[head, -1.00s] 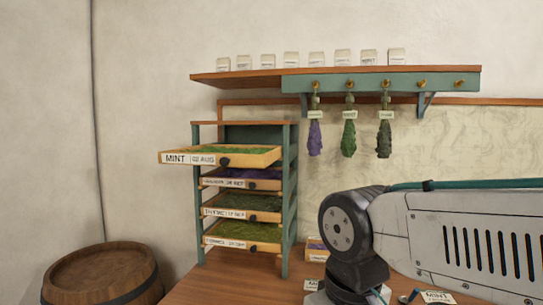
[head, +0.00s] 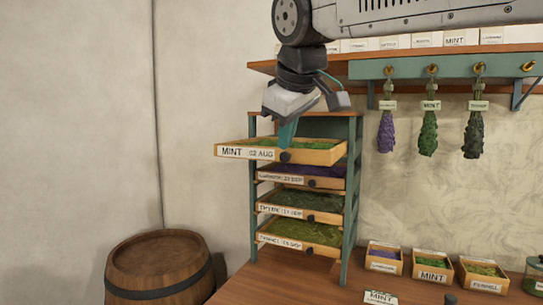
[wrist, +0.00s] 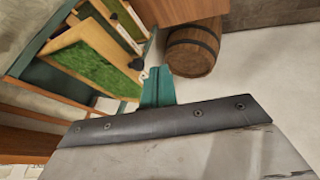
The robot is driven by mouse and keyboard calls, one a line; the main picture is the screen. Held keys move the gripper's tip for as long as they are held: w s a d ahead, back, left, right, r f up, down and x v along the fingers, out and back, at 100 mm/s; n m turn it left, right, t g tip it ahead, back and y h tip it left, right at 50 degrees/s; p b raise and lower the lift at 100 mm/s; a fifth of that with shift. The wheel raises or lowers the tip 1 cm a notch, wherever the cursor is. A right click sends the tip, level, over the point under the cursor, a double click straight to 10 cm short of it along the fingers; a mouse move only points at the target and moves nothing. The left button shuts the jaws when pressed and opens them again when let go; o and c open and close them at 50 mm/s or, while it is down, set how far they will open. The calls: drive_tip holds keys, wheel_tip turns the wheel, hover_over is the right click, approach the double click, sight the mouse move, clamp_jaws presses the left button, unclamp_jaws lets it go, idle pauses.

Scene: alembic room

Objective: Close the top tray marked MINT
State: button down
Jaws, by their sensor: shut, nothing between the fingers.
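The top tray marked MINT (head: 232,152) holds green herb and juts out from the teal drying rack (head: 354,165), further than the trays below it. It has a dark round knob (head: 285,157) on its front. In the wrist view the tray (wrist: 92,24) shows at upper left with its knob (wrist: 136,64). My gripper (head: 287,143) points down at the tray's front, close to the knob, and covers part of the tray. Its teal fingers (wrist: 157,80) are shut and empty. I cannot tell whether they touch the tray.
Several lower trays (head: 300,213) sit in the rack. A wooden barrel (head: 158,265) stands on the floor at left. Small herb boxes (head: 432,268) stand on the table at right. A shelf (head: 395,55) with hanging herb bundles is above right, partly behind my arm.

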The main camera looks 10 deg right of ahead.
sight(272, 155)
drive_tip(key=shift+n+t, duration=0.3)
drive_tip(key=shift+n, duration=0.1)
drive_tip(key=w+f, duration=0.2)
drive_tip(key=w, duration=0.1)
drive_tip(key=w+a+f, duration=0.1)
drive_tip(key=w, duration=0.2)
drive_tip(key=w+f, duration=0.2)
drive_tip(key=w, duration=0.2)
drive_tip(key=shift+a+f, duration=0.3)
drive_tip(key=shift+w+d, duration=0.3)
drive_tip(key=shift+w, duration=0.2)
